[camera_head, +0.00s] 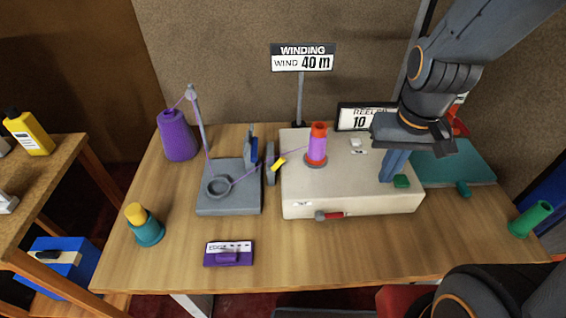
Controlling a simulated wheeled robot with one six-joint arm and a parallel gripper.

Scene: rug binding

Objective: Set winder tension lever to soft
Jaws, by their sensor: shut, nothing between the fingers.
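The winder (345,195) is a beige box on the table. A red-handled lever (331,215) is on its front face, lying nearly level, beside a small white label (302,204) too small to read. A small yellow tab (279,162) sits at the grey upright plates on the left. I cannot tell for sure which is the tension lever. A red bobbin (317,157) with purple thread stands on top.
A purple thread cone (178,138) and grey thread stand (228,199) are on the left. A teal-and-yellow spool (146,228) and purple box (229,253) are near the front. A WINDING 40 m sign (302,62) stands behind. The table front below the winder is clear.

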